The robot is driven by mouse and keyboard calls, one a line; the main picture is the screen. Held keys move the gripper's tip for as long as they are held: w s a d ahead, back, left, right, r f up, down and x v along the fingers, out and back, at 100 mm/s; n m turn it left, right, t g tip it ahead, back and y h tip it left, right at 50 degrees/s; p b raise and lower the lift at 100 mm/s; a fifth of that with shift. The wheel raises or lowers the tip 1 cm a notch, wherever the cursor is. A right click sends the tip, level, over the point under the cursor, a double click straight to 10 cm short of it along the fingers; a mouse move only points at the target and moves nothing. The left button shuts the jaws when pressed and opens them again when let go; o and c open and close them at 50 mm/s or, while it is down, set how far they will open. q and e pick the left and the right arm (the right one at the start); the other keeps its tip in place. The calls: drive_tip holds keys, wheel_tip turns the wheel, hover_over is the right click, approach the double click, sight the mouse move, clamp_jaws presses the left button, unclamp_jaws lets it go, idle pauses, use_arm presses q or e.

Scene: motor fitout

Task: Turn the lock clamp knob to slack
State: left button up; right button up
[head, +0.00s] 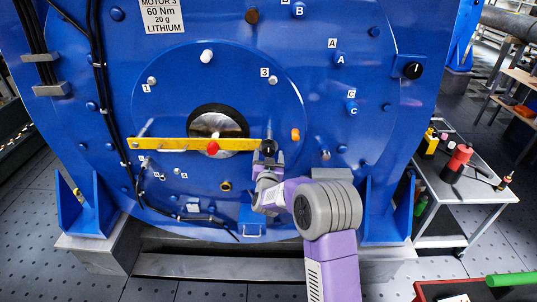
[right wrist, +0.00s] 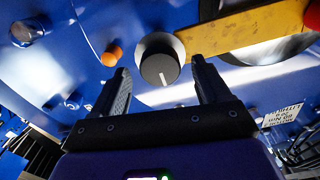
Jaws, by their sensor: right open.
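A round black knob (head: 268,147) sits at the right end of a yellow bar (head: 188,144) on the blue motor face. In the right wrist view the black knob (right wrist: 158,62) faces me, with a white pointer line on its lower part. My right gripper (head: 268,162) is just in front of it. Its open fingers (right wrist: 160,76) stand on either side of the knob, with a visible gap on each side. I cannot tell how deep the fingertips reach. My left gripper is not in view.
A red ball knob (head: 212,147) is on the bar, and an orange peg (head: 295,135) is right of the black knob. Another black knob (head: 413,70) is at the upper right. A grey cart (head: 478,187) with tools stands at right.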

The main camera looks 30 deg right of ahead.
drive_tip(key=v, duration=0.6)
drive_tip(key=shift+s+p, duration=0.15)
drive_tip(key=shift+p, duration=0.25)
drive_tip(key=s+a+f+n+g+y+p, duration=0.1)
drive_tip(key=s+a+f+n+g+y, duration=0.2)
drive_tip(key=a+f, duration=0.5)
drive_tip(key=s+a+f+g+y+p, duration=0.1)
drive_tip(key=s+a+f+g+y, duration=0.25)
drive_tip(key=f, duration=0.85)
drive_tip(key=s+a+f+g+y, duration=0.2)
drive_tip(key=s+a+f, duration=0.1)
drive_tip(key=s, duration=0.5)
drive_tip(key=s+a+f+n+g+y+p, duration=0.1)
drive_tip(key=s+a+f+g+y, duration=0.2)
drive_tip(key=s+a, duration=0.3)
drive_tip(key=s+a+f+n+g+y+p, duration=0.1)
drive_tip(key=s+a+f, duration=0.4)
drive_tip(key=s, duration=0.6)
drive_tip(key=shift+g+y, duration=0.65)
drive_tip(key=shift+g, duration=0.5)
